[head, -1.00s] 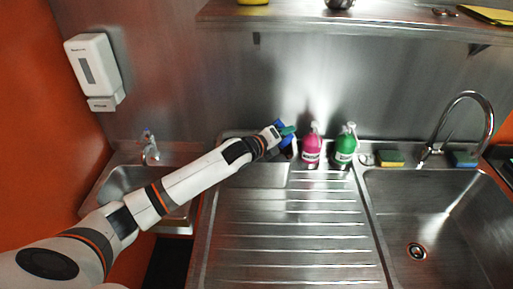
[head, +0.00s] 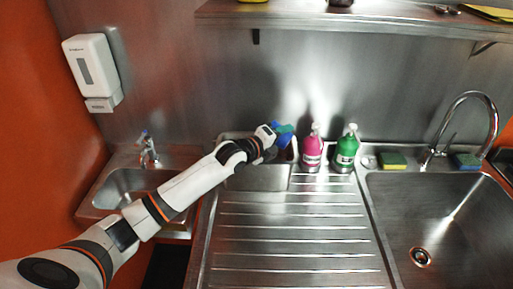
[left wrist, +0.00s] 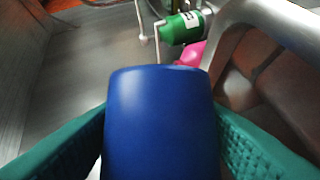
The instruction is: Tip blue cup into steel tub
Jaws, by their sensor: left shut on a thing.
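The blue cup (left wrist: 160,120) fills the middle of the left wrist view, between the teal fingers of my left gripper (left wrist: 160,148). The gripper is shut on it. In the head view my left gripper (head: 284,136) holds the cup (head: 283,142) above the steel tub (head: 258,178), near the tub's right end. The cup looks tilted, but its mouth and contents are hidden. The tub stands at the back left of the drainboard, partly covered by my arm. Its rim also shows at the right of the left wrist view (left wrist: 262,22). My right gripper is not in view.
A pink bottle (head: 312,152) and a green bottle (head: 346,150) stand just right of the tub. Sponges (head: 393,161) lie behind the right sink (head: 440,225). The ribbed drainboard (head: 295,235) is clear in front. A shelf (head: 350,18) runs above.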

